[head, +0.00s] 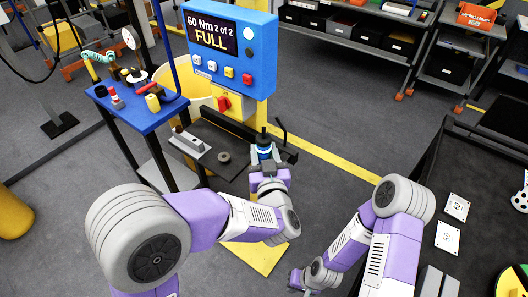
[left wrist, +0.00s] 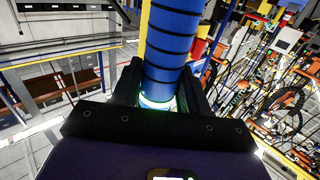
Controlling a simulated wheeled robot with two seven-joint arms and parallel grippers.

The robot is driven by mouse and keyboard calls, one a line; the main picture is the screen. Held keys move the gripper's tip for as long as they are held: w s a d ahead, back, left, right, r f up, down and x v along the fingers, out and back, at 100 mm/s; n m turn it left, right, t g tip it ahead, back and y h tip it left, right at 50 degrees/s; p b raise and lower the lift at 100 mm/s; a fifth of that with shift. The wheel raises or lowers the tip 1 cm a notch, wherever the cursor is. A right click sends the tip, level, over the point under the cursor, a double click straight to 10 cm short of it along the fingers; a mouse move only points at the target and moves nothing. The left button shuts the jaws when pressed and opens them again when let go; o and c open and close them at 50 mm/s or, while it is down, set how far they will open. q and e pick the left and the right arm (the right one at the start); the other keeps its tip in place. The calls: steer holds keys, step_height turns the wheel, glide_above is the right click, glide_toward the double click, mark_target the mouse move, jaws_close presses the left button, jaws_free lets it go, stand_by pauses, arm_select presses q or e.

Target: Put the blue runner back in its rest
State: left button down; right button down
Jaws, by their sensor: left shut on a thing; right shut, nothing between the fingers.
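The blue runner (head: 264,152) stands about upright in my left gripper (head: 265,163), in front of the dark bench below the control box. Only its dark top and a blue band show in the head view. In the left wrist view the runner (left wrist: 168,45) is a blue cylinder with dark rings, between the two black fingers (left wrist: 160,90). My left gripper is shut on it. My right gripper (head: 297,279) is shut and empty, low in the picture near the floor. I cannot make out the runner's rest for certain.
The blue control box (head: 230,45) reads "60 Nm 2 of 2 FULL". A dark bench (head: 205,135) below it bears a grey block (head: 190,143) and a dark ring (head: 224,157). A blue stand (head: 140,115) with small parts is at left. A black table (head: 490,220) is at right.

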arm_select(q)
steer(key=shift+f, duration=0.2)
steer(key=c, duration=0.5)
jaws_free()
steer(key=shift+s+f, duration=0.1)
steer(key=shift+f, duration=0.05)
steer(key=s+d, duration=0.1)
steer(key=s, duration=0.6)
steer(key=shift+s, duration=0.2)
steer(key=shift+d, duration=0.1)
